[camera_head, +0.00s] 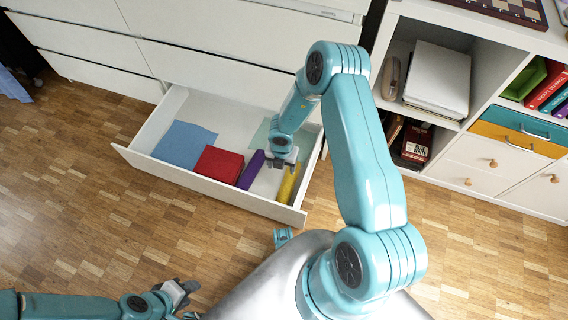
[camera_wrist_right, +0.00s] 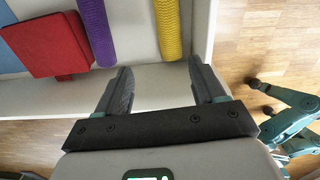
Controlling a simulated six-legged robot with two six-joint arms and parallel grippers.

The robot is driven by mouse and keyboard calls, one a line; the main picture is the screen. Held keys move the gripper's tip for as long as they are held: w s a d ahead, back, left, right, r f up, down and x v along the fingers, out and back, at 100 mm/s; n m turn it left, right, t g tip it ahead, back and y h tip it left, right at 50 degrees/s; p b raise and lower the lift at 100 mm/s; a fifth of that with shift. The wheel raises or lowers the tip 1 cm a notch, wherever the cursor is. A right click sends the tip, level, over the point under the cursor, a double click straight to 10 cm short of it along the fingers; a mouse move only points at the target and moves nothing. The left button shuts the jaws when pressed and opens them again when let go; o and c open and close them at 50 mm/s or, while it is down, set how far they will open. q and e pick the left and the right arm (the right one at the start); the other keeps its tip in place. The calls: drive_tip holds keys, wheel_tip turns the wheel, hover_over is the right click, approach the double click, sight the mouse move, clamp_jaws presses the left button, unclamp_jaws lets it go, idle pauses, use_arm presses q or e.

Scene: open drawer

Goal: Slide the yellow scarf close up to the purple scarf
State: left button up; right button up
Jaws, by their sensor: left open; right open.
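The yellow scarf (camera_head: 288,186) is a narrow roll near the right side of the open drawer. The purple scarf (camera_head: 251,170) is a similar roll to its left, with a gap of bare drawer floor between them. Both also show in the right wrist view, yellow (camera_wrist_right: 168,28) and purple (camera_wrist_right: 97,30), roughly parallel. My right gripper (camera_head: 284,163) is over the drawer by the yellow scarf. In the right wrist view its fingers (camera_wrist_right: 160,78) are spread and empty, with the yellow scarf's end ahead, between their lines. My left gripper (camera_head: 180,291) is open and empty above the floor, outside the drawer.
The white drawer (camera_head: 213,190) also holds a red cloth (camera_head: 218,163), a blue cloth (camera_head: 184,144) and a grey-green cloth (camera_head: 262,131) at the back. Its right wall (camera_wrist_right: 204,30) is close beside the yellow scarf. A white shelf unit (camera_head: 455,144) stands at right.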

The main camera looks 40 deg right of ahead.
use_arm(q)
drive_tip(key=shift+d+f+b, duration=0.15)
drive_tip(key=shift+f+b, duration=0.2)
drive_tip(key=shift+f, duration=0.25)
use_arm(e)
drive_tip(key=shift+s+d+f, duration=0.25)
drive_tip(key=shift+s+f, duration=0.1)
drive_tip(key=shift+f, duration=0.15)
drive_tip(key=shift+s+d+f, duration=0.25)
drive_tip(key=shift+s+f, duration=0.05)
drive_tip(key=shift+f, duration=0.15)
wheel_tip(320, 180, down, 15)
drive_tip(key=b, duration=0.7)
drive_tip(key=shift+f+b, duration=0.3)
drive_tip(key=shift+f, duration=0.35)
use_arm(q)
wheel_tip(320, 180, down, 7)
drive_tip(key=w+a, duration=0.1)
drive_tip(key=w, duration=0.1)
drive_tip(key=shift+a+t, duration=0.25)
drive_tip(key=shift+t, duration=0.15)
drive_tip(key=shift+w, duration=0.1)
